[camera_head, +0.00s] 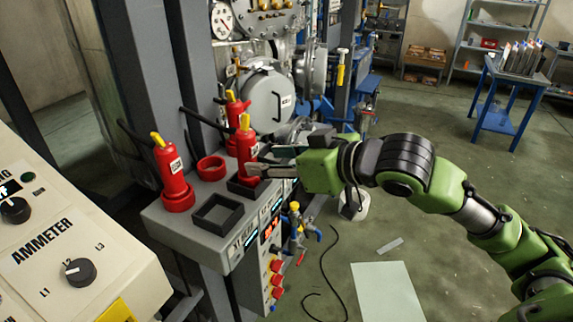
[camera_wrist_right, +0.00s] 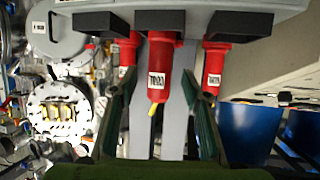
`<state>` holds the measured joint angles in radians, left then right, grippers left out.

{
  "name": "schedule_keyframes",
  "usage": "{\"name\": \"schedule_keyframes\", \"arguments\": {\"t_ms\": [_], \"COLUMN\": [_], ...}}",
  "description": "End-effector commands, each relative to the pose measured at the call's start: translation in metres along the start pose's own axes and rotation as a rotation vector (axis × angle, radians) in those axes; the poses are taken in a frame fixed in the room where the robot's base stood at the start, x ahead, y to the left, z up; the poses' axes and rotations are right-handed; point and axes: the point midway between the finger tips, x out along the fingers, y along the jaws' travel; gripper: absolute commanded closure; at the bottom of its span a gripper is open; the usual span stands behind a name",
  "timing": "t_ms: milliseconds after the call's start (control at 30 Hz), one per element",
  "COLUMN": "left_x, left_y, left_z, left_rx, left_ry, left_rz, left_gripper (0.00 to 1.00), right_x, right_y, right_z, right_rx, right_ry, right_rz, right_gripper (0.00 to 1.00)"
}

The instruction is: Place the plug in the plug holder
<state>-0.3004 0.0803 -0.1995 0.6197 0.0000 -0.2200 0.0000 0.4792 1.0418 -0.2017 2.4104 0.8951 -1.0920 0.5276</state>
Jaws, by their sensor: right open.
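A red plug (camera_head: 245,150) with a yellow tip and white label stands upright at a black square plug holder (camera_head: 236,188) on the grey box. I cannot tell how deep its base sits. My right gripper (camera_head: 262,160) is open beside it. In the right wrist view, which is upside down, this plug (camera_wrist_right: 160,68) shows between the two spread fingers (camera_wrist_right: 158,105), with gaps on both sides. A second black square holder (camera_head: 206,224) is empty at the front. My left gripper is out of view.
Another red plug (camera_head: 174,178) stands at the left of the box and one (camera_head: 232,103) behind. An empty red ring holder (camera_head: 211,161) lies between. An ammeter panel (camera_head: 50,240) is at the near left. Floor space is free at the right.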

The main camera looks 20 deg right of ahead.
Motion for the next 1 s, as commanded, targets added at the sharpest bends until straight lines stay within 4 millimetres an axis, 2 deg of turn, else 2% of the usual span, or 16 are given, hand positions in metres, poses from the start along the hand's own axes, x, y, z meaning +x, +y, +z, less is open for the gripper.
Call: {"name": "schedule_keyframes", "arguments": {"t_ms": [100,333,533,1000], "left_x": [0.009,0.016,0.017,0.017], "left_y": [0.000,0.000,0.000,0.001], "left_z": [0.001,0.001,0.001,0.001], "left_rx": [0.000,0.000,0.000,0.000], "left_ry": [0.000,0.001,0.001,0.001], "left_rz": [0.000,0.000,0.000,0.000], "left_gripper": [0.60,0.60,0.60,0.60], "right_x": [-0.022,-0.043,-0.049,-0.049], "right_y": [0.000,0.001,-0.001,0.000], "right_z": [0.004,0.002,0.001,0.000], "right_rx": [-0.006,0.001,0.000,0.001], "right_ry": [-0.003,-0.002,-0.001,-0.001], "right_rz": [0.003,0.002,-0.001,-0.001], "right_gripper": [0.57,0.57,0.57,0.57]}}
